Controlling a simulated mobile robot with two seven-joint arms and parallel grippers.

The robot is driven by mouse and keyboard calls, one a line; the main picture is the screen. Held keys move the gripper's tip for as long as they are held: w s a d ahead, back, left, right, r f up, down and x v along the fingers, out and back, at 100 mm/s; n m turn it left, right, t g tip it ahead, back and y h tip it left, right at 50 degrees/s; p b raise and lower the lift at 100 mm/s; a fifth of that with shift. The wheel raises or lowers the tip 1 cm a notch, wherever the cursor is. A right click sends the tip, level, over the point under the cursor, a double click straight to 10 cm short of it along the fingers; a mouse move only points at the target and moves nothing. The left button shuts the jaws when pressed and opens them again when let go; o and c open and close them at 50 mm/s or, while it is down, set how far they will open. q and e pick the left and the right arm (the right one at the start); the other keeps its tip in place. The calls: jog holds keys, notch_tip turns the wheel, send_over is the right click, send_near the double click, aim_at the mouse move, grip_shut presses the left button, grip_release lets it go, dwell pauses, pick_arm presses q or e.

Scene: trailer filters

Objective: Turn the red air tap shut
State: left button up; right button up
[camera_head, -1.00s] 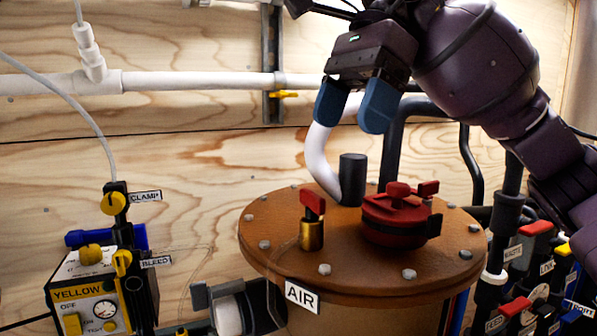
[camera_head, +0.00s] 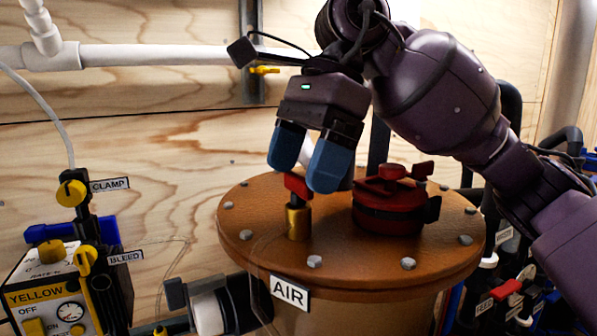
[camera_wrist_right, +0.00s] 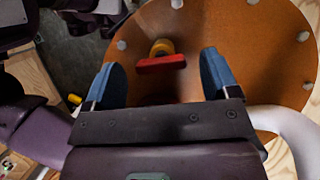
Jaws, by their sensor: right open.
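The air tap has a red handle (camera_head: 297,186) on a brass body (camera_head: 298,221). It stands upright on the brown round lid (camera_head: 340,262), behind the AIR label (camera_head: 289,292). My right gripper (camera_head: 298,178) is open, with blue fingers just above and around the handle in the head view. In the right wrist view, the red handle (camera_wrist_right: 161,63) lies between and slightly beyond the fingertips of the gripper (camera_wrist_right: 163,68), and neither finger visibly touches it. The left gripper is in neither view.
A red cap (camera_head: 388,206) with raised lugs sits on the lid just right of the tap. Bolts ring the lid's edge. A yellow control box (camera_head: 45,290) with clamp and bleed knobs stands at the left. Dark pipes and coloured valves crowd the right.

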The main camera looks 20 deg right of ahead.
jog(key=shift+s+a+f, duration=0.1)
jog(key=shift+a+f, duration=0.1)
jog(key=shift+f, duration=0.25)
jog(key=c, duration=0.9)
